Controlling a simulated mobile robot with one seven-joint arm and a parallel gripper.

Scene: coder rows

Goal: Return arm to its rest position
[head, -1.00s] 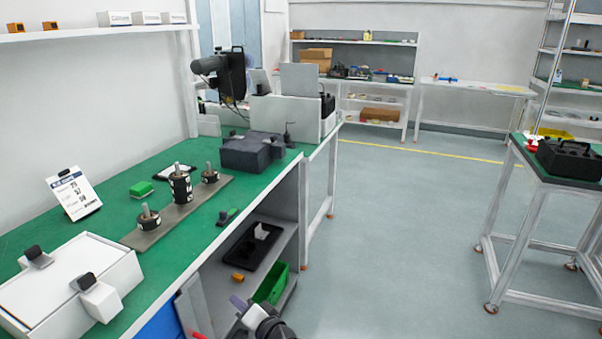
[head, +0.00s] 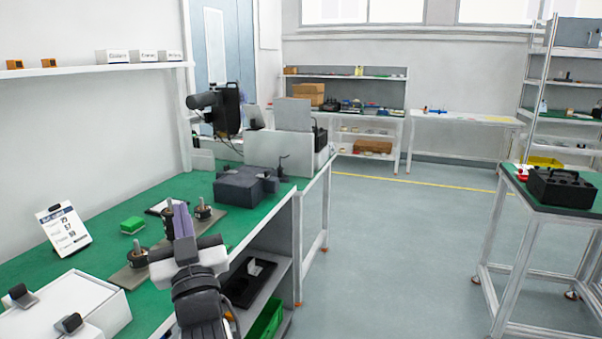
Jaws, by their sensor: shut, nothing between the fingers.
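My gripper (head: 178,212) shows at the lower middle left of the head view, at the end of my raised arm. Its fingers are closed together, point upward in the picture and hold nothing. It appears in front of the green workbench (head: 85,240) and hides part of the grey plate with upright pegs and black rings (head: 204,212) on it. I cannot tell how far it is from the bench edge.
A white box (head: 70,302) with dark latches, a sign card (head: 64,230) and a green block (head: 132,225) are on the bench. A dark block-shaped device (head: 245,186) stands further back. A side table with a black tray (head: 563,188) is at right. The floor (head: 400,250) between is clear.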

